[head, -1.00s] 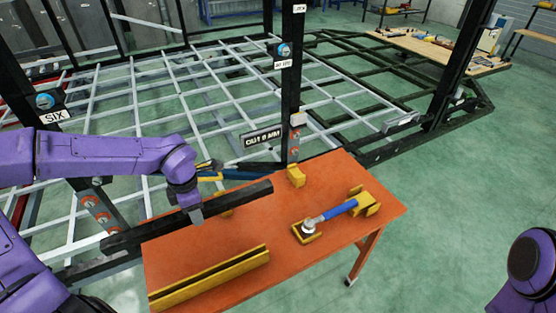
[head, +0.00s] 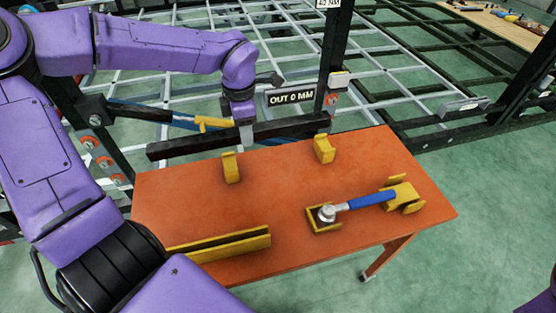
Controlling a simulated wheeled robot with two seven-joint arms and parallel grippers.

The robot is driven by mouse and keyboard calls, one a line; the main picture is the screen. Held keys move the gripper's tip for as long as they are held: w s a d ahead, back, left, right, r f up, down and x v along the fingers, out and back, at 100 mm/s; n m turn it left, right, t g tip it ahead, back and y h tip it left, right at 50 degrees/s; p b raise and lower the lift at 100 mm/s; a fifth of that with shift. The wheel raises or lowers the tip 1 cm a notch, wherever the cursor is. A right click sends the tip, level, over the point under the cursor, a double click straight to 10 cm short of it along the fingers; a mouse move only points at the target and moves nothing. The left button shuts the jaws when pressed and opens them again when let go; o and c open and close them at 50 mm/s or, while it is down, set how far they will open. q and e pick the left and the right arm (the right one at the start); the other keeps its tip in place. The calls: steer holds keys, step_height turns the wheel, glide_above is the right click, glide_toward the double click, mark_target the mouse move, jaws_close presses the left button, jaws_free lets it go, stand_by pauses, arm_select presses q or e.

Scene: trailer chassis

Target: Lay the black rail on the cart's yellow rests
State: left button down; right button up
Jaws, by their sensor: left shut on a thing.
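The long black rail (head: 290,128) is held near its middle by my left gripper (head: 245,136), which is shut on it. In the head view the rail runs nearly level across the picture, tilted slightly up to the right, beyond the two small yellow rests. One yellow rest (head: 231,168) stands near the cart's back edge and shows below the rail. The other yellow rest (head: 324,150) stands farther right, just below the rail's right end. Both look empty. The orange cart (head: 290,190) carries them. The exact height of the rail cannot be told. My right gripper is out of view.
A long yellow slotted holder (head: 220,244) lies along the cart's front left. A blue-handled tool (head: 370,200) rests in yellow holders on the right. Behind the cart stand a dark post (head: 335,50) and the grey chassis grid (head: 400,65). An "OUT 0 MM" sign (head: 291,97) shows behind the rail.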

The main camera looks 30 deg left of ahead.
arm_select(q)
steer(key=w+d+f, duration=0.1)
steer(key=w+f, duration=0.2)
steer(key=w+d+f+b, duration=0.1)
steer(key=w+f, duration=0.2)
steer(key=f, duration=0.1)
steer(key=w+d+f+b, duration=0.1)
steer(key=w+d+f, duration=0.1)
steer(key=w+f, duration=0.1)
steer(key=shift+w+f, duration=0.4)
steer(key=shift+f, duration=0.5)
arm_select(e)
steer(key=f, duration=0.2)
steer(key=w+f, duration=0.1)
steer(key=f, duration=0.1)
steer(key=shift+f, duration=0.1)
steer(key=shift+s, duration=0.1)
arm_select(q)
steer(key=c, duration=0.6)
jaws_free()
steer(key=shift+s, duration=0.1)
